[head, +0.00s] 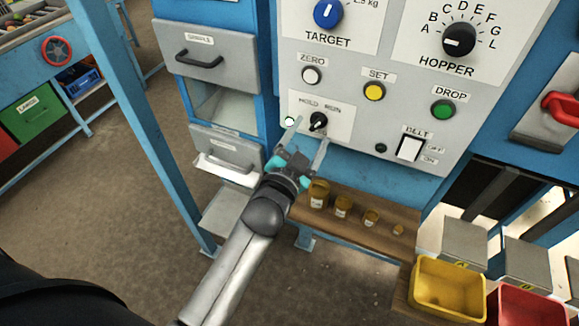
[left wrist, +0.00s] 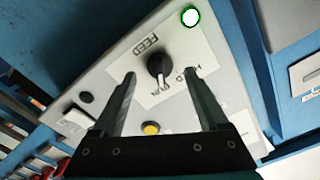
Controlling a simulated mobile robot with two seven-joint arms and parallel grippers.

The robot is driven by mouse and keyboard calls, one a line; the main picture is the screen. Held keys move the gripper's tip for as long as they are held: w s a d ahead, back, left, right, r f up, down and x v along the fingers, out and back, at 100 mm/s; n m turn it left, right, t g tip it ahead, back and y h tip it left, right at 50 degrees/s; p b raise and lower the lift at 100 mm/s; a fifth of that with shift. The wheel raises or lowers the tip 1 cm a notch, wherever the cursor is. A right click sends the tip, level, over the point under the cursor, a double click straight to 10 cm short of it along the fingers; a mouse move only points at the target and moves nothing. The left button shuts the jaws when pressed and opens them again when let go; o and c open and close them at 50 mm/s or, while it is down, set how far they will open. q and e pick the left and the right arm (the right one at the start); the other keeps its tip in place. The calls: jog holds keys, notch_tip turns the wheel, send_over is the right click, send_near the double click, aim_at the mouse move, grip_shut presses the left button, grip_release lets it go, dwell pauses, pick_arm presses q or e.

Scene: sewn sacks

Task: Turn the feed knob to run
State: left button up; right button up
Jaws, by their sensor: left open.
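The feed knob (head: 318,121) is a small black knob on a white plate marked HOLD and RUN, low on the grey panel. In the left wrist view the feed knob (left wrist: 160,66) shows between my fingers, with FEED printed beside it. I cannot tell surely which mark it points to. My left gripper (head: 311,131) is open in front of the plate. In the left wrist view the left gripper (left wrist: 160,75) has one finger on each side of the knob, with gaps; no contact shows. My right gripper is not in view.
The yellow SET button (head: 374,92), green DROP button (head: 443,109) and white BELT switch (head: 410,147) are to the right. A wooden shelf (head: 375,215) with several brass weights lies below. Drawers stand left.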

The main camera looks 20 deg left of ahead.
pick_arm(q)
jog(key=s+b, duration=0.1)
jog(key=s, duration=1.2)
jog(key=shift+a, duration=0.25)
